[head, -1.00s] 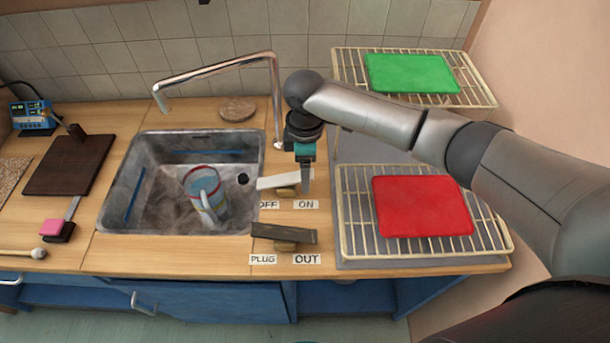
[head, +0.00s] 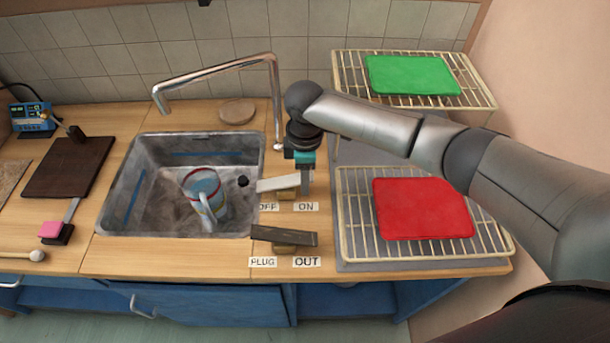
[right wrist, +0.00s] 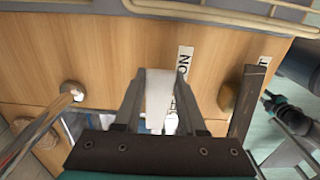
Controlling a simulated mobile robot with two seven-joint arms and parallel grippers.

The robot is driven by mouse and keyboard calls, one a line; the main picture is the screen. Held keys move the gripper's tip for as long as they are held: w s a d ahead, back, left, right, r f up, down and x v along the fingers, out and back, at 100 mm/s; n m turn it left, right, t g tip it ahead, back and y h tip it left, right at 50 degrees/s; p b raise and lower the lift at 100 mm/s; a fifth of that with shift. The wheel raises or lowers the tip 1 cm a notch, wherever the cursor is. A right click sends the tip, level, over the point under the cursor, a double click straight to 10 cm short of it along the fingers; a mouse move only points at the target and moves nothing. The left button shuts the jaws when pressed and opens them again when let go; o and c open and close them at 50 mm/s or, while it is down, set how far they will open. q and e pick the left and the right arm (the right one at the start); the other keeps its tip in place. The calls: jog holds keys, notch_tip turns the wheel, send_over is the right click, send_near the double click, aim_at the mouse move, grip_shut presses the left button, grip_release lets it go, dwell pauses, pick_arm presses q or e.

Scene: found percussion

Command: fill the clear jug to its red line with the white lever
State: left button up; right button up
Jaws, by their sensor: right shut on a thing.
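The clear jug (head: 206,201) stands in the sink, its handle toward the front. A red band shows near its top and its inside looks bluish; I cannot tell the water level. The white lever (head: 275,184) lies behind the OFF and ON labels at the sink's right. My right gripper (head: 305,190) is shut on the lever's right end, on the ON side. The right wrist view shows the lever (right wrist: 158,98) between the fingers. A dark and teal part, perhaps my left gripper (right wrist: 285,112), shows at that view's right edge; its jaws are unclear.
The metal tap (head: 215,70) arches behind and above the sink (head: 118,215); no stream is clear. A dark lever (head: 285,238) lies in front, by the PLUG and OUT labels. Wire racks with a red board (head: 422,207) and a green board (head: 412,74) stand at the right.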

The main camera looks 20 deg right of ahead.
grip_shut()
jog(key=shift+s+d+f+y+p, duration=0.1)
jog(key=shift+s+d+y+p, duration=0.05)
jog(key=shift+y+p, duration=0.35)
jog(key=shift+f, duration=0.15)
jog(key=o, duration=0.9)
grip_release()
jog(key=r, duration=0.5)
jog(key=d+r+p, duration=0.1)
jog(key=r, duration=0.4)
jog(key=r+p, duration=0.1)
jog(key=r, duration=0.4)
jog(key=shift+s+d+r, duration=0.1)
jog(key=shift+s+d, duration=0.05)
jog(key=shift+d, duration=0.1)
